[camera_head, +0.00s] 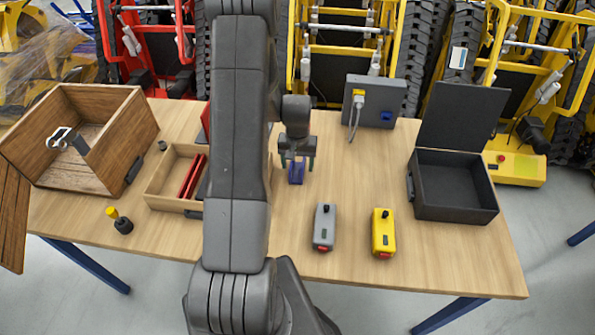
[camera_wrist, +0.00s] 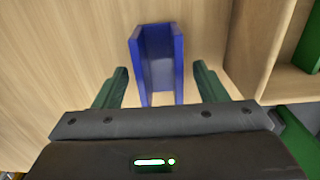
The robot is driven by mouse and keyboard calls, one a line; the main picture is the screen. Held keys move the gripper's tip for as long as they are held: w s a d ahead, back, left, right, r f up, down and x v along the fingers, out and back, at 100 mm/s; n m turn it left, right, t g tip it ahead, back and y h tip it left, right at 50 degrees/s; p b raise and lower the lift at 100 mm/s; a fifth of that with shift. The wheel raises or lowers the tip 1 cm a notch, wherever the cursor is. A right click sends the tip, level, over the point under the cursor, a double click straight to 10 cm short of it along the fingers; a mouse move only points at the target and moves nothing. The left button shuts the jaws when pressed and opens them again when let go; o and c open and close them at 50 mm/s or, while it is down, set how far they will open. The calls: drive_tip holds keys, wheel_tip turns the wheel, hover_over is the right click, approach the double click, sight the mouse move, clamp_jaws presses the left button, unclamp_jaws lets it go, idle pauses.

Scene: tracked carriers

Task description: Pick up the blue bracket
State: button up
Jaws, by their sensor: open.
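The blue bracket (camera_head: 296,171) is a small U-shaped channel on the wooden table, right of my arm in the head view. In the wrist view the blue bracket (camera_wrist: 157,62) lies ahead of and partly between the two green fingers. My gripper (camera_head: 297,162) is open above it, pointing down. In the wrist view my gripper (camera_wrist: 160,85) has a finger on each side of the bracket, with a visible gap on both sides. The bracket's near end is partly hidden by the gripper body. I cannot tell how far the fingertips are above the table.
A wooden tray (camera_head: 160,190) with red parts is close left of the bracket, partly behind my arm. A grey box (camera_head: 374,102) stands at the back. Grey (camera_head: 324,228) and yellow (camera_head: 383,233) devices are in front. A black open case (camera_head: 455,208) is right, a wooden crate (camera_head: 118,145) left.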

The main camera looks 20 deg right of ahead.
drive_tip(key=shift+r, duration=0.15)
drive_tip(key=c, duration=1.3)
